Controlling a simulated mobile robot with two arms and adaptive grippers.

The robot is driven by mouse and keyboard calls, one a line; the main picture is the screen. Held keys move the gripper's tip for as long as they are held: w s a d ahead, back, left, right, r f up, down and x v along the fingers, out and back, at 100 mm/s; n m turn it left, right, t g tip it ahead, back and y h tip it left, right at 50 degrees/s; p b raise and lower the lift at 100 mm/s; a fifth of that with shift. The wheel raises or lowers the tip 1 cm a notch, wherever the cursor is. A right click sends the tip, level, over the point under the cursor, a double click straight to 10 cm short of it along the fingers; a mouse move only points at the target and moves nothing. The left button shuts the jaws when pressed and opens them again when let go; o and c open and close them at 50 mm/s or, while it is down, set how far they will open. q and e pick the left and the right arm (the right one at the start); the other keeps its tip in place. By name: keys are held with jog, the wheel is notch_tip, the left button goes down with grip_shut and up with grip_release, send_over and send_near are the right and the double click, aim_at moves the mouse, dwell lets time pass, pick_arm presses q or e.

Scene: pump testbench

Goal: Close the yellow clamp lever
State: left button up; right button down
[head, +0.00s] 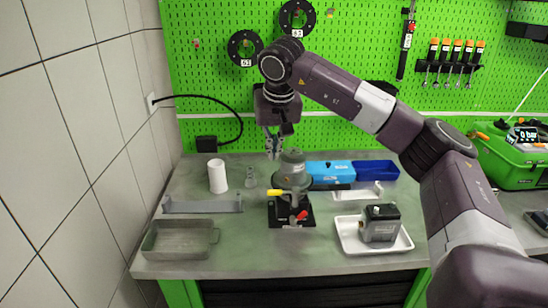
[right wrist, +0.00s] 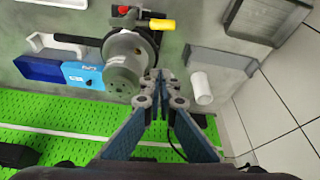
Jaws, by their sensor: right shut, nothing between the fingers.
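The yellow clamp lever (head: 275,192) sticks out to the left from the black clamp base (head: 307,215) on the bench, below the grey round pump part (head: 292,167). In the right wrist view the yellow lever (right wrist: 161,26) points right, beside the grey part (right wrist: 126,62). A red handle (head: 298,215) sits at the front of the same base. My right gripper (head: 274,154) points down just behind and left of the grey part, shut and empty. Its fingertips (right wrist: 160,76) show beside the grey part, apart from the yellow lever. My left gripper is not in view.
A white cylinder (head: 217,176) and a small grey fitting (head: 250,178) stand to the left. Blue boxes (head: 375,170) lie behind right. A white tray (head: 347,240) holds a grey block at front right. A grey tray (head: 155,242) is at front left. The green pegboard (head: 215,80) rises behind.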

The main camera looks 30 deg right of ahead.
aim_at(288, 192)
notch_tip(288, 192, down, 9)
jog(key=p, duration=0.4)
jog(key=shift+s+a+r, duration=0.15)
jog(key=shift+s+a, duration=0.05)
jog(key=shift+s, duration=0.25)
